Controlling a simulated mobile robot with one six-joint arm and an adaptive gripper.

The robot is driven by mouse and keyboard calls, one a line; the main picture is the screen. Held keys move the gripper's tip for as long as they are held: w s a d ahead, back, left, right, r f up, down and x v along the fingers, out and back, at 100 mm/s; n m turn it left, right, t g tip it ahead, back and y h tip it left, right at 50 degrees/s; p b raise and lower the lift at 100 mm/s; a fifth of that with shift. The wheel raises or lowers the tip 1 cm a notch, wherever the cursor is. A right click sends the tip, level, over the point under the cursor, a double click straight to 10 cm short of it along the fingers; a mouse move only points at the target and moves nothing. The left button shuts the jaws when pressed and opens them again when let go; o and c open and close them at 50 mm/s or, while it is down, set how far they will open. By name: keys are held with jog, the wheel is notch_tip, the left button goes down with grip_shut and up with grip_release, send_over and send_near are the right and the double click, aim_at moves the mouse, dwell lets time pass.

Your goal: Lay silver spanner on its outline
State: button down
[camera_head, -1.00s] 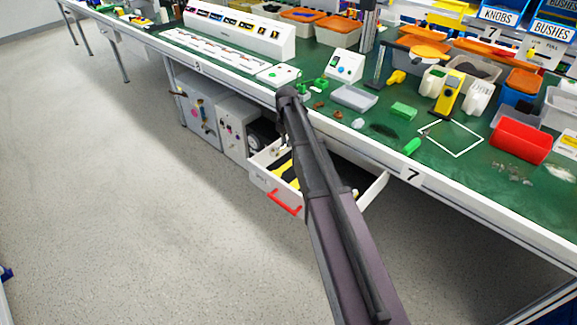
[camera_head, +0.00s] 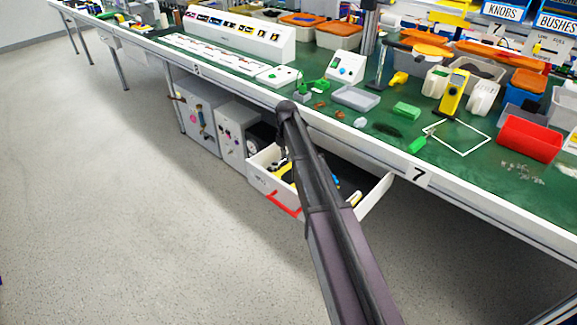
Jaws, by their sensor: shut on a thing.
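My arm reaches over an open white drawer (camera_head: 262,183) with a red handle under the bench. My gripper (camera_head: 283,149) hangs low over the drawer's back left part, small and partly hidden by my arm. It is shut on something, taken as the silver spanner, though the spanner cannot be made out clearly. Inside the drawer are dark and yellow shapes (camera_head: 287,172), partly covered by my arm. I cannot make out a spanner outline among them.
The green bench top (camera_head: 470,185) has a white edge above the drawer. Grey cabinets (camera_head: 203,108) stand left of the drawer. The floor in front is clear.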

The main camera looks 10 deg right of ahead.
aim_at(287, 167)
jog(key=shift+f, duration=0.1)
dwell(0.3)
jog(key=shift+f+b, duration=1.8)
jog(key=shift+b, duration=0.1)
jog(key=shift+f, duration=0.2)
jog(key=c, duration=0.6)
grip_release()
jog(key=shift+r, duration=0.15)
notch_tip(287, 167, up, 12)
jog(key=p, duration=1.2)
jog(key=shift+r, duration=0.1)
